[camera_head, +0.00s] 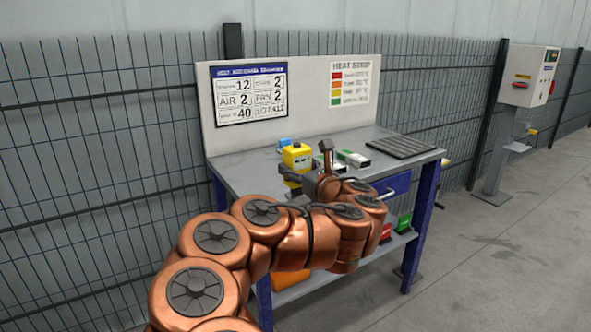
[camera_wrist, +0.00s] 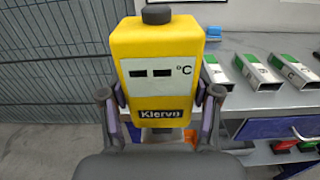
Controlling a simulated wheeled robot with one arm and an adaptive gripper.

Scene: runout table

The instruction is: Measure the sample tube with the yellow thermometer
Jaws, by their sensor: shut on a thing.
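My gripper (camera_wrist: 160,108) is shut on the yellow thermometer (camera_wrist: 155,50), with one finger on each side of its body. The thermometer is upright, with a black knob on top, and its display shows dashes beside °C. In the head view the thermometer (camera_head: 297,155) is over the left part of the table, and my gripper (camera_head: 296,177) is partly hidden by my arm. Several short metal tubes with green and white labels lie right of the thermometer in the wrist view, among them a middle one (camera_wrist: 257,72) and one marked C (camera_wrist: 295,70). I cannot tell which is the sample tube.
The grey table (camera_head: 250,172) has a dark ribbed mat (camera_head: 400,147) at right and a blue drawer (camera_head: 393,186) below. A small blue object (camera_head: 284,142) lies behind the thermometer. Red (camera_head: 385,232) and green (camera_head: 404,222) bins stand on the lower shelf. A board (camera_head: 310,95) closes the back.

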